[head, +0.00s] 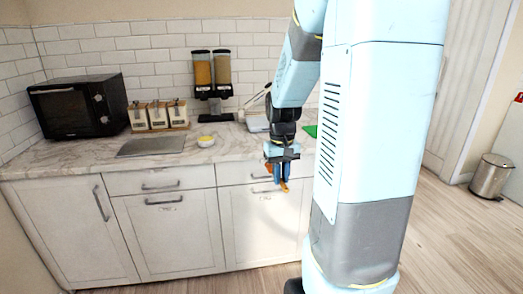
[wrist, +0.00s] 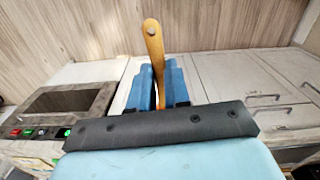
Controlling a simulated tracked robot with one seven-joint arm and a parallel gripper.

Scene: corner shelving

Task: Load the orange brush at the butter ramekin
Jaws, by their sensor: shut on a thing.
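The orange brush (head: 284,186) is between the blue fingers of my gripper (head: 280,178), which hangs in front of the counter's drawer fronts, below the worktop edge. In the wrist view the brush (wrist: 153,45) shows as an orange-tan shaft rising between the fingers of my gripper (wrist: 160,80), which is shut on it. The bristles cannot be made out. The butter ramekin (head: 206,141) is a small white dish with yellow in it, on the worktop. It stands to the left of my gripper and apart from it.
A grey board (head: 152,147) lies left of the ramekin on the marble worktop (head: 80,160). Behind are a black microwave (head: 77,107), wooden-lidded canisters (head: 158,116) and a twin dispenser (head: 212,72). A green item (head: 310,131) lies right of my forearm. A bin (head: 491,175) stands far right.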

